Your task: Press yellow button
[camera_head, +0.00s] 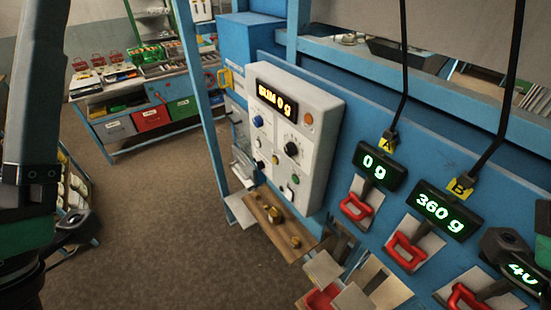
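A white control box (297,135) is mounted on a blue panel and has a lit display reading "SUM 0 g".
Black scales (374,165) marked A and B hang on black straps, reading 0 g and 360 g, above red handles (356,206). A wooden tray (280,224) with brass weights sits below the box. Shelves with bins (152,117) stand behind. The brown floor is open.

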